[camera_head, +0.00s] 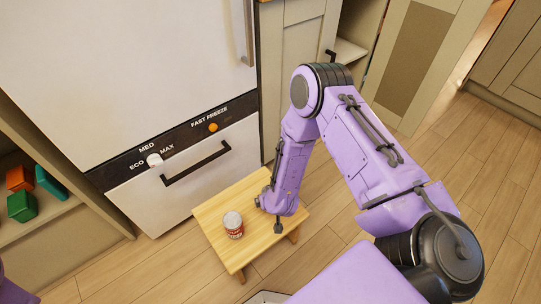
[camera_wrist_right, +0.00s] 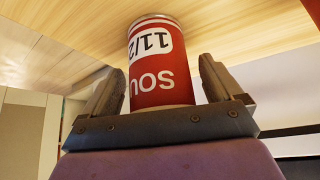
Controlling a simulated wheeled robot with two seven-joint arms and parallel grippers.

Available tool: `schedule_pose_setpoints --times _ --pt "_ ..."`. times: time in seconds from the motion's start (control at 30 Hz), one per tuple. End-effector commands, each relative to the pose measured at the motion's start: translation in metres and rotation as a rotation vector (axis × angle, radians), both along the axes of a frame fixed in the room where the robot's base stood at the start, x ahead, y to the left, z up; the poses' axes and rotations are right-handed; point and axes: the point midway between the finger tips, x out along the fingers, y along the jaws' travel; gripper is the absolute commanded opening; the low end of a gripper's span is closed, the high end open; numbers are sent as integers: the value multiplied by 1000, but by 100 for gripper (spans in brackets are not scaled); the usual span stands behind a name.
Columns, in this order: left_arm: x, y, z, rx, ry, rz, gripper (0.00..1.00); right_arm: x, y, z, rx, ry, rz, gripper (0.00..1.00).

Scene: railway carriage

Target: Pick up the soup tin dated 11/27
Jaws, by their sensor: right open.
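A red and white soup tin (camera_head: 233,224) stands upright on the small wooden table (camera_head: 222,195), near its front left part. In the right wrist view the tin (camera_wrist_right: 158,75) appears upside down between the two fingers of my right gripper (camera_wrist_right: 155,80). Its white label patch reads "11/2", and the last digit is cut off by the tin's curve. Gaps show between the fingers and the tin. In the head view my right gripper (camera_head: 262,204) is low over the table, just right of the tin. It is open. My left gripper is not in view.
A white fridge-freezer (camera_head: 130,70) with a drawer handle (camera_head: 195,163) stands behind the table. A shelf at left (camera_head: 45,222) holds green and orange boxes. A cabinet door (camera_head: 425,60) hangs open at the back right. Wooden floor lies clear around the table.

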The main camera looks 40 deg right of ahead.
Motion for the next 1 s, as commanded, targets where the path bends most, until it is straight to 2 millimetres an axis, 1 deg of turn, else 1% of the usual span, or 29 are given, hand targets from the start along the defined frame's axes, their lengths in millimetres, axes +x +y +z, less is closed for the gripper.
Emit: schedule_pose_setpoints --times 0.17,0.2,0.27,0.3,0.37,0.4,0.63,0.77,0.87,0.97,1.0 --pt "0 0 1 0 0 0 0 0 0 0 0 0 0 93" --pt "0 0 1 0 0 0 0 0 0 0 0 0 0 80" --pt "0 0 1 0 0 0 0 0 0 1 0 0 0 60" --pt "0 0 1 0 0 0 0 0 0 1 0 0 0 47" --pt "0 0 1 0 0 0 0 0 0 1 0 0 0 28" --pt "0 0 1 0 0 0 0 0 0 1 0 -1 -1 23" --pt "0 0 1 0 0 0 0 0 0 2 0 -1 0 23" --pt "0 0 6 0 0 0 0 1 0 14 0 -2 1 23" --pt "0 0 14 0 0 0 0 1 1 34 0 -3 1 23" --pt "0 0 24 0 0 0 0 -18 -1 59 0 1 2 23" --pt "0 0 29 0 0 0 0 -27 -2 71 -1 0 1 23"
